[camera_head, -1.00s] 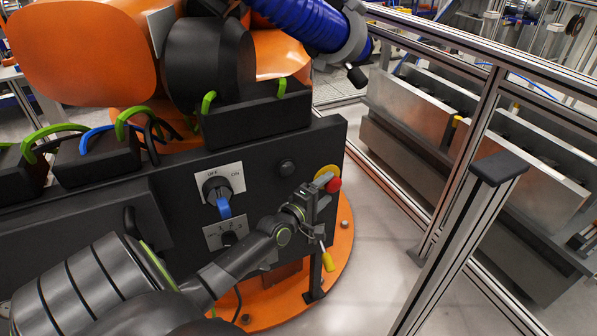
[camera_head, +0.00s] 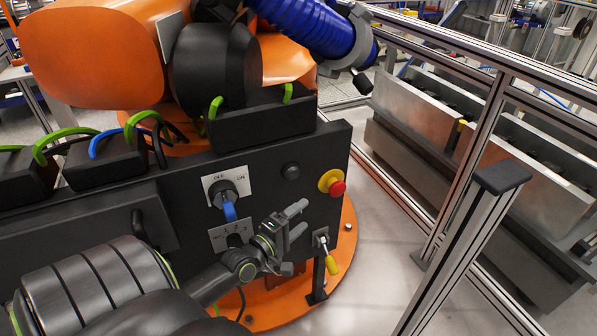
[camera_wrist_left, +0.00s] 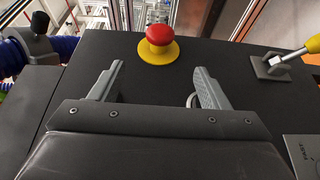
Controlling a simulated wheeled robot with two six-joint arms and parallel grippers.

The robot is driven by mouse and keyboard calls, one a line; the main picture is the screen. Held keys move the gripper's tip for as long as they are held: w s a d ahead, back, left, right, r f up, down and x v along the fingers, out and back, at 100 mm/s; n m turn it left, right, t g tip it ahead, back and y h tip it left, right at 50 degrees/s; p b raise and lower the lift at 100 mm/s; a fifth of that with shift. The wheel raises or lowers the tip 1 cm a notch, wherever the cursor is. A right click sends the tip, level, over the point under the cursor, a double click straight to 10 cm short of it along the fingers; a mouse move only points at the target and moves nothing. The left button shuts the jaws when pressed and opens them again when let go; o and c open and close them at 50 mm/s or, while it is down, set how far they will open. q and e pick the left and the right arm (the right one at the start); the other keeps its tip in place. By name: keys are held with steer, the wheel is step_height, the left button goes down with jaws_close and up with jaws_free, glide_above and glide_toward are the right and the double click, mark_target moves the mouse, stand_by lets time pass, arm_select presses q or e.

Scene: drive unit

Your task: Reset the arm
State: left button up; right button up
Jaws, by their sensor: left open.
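My left gripper (camera_head: 297,219) is open and empty in front of the dark control panel (camera_head: 262,165). Its two grey fingers point to the right in the head view, below and left of the red stop button (camera_head: 338,188) on its yellow base. In the left wrist view the fingers (camera_wrist_left: 152,88) are spread apart, and the red button (camera_wrist_left: 158,35) shows beyond and between them, untouched. A yellow-tipped lever (camera_head: 331,263) sits on the panel right of the gripper. The left arm comes in from the lower left. My right gripper is not in view.
A rotary switch with a blue handle (camera_head: 229,211) and a black knob (camera_head: 290,171) are on the panel. An orange robot arm (camera_head: 85,55) with a blue hose (camera_head: 305,22) stands above. Metal fence posts (camera_head: 465,250) stand at right, with clear floor before them.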

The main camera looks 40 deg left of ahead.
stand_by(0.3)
arm_select(q)
steer(key=s+a+f+m+g+y+p, duration=0.1)
steer(key=s+f+m+g, duration=0.35)
steer(key=f, duration=0.85)
steer(key=s+a+f+m+g+y+p, duration=0.1)
steer(key=s+f+m+g, duration=0.35)
steer(key=f, duration=0.75)
steer(key=s+d+f+m+g, duration=0.2)
steer(key=s+f, duration=0.4)
steer(key=s, duration=0.4)
steer(key=s+d+f+m+g+p, duration=0.1)
steer(key=s+d+f+m+g, duration=0.2)
steer(key=s, duration=0.6)
steer(key=s+d+f+m+g+h, duration=0.1)
steer(key=s+d+f+m+g, duration=0.1)
steer(key=s+d+f, duration=0.4)
steer(key=s+f+m, duration=0.1)
steer(key=s+f, duration=0.1)
steer(key=s, duration=0.2)
steer(key=shift+s+d+f+m+g+p, duration=0.2)
steer(key=shift+s+f+m+g+p, duration=0.1)
steer(key=shift+s+f+g+p, duration=0.1)
steer(key=shift+w, duration=0.15)
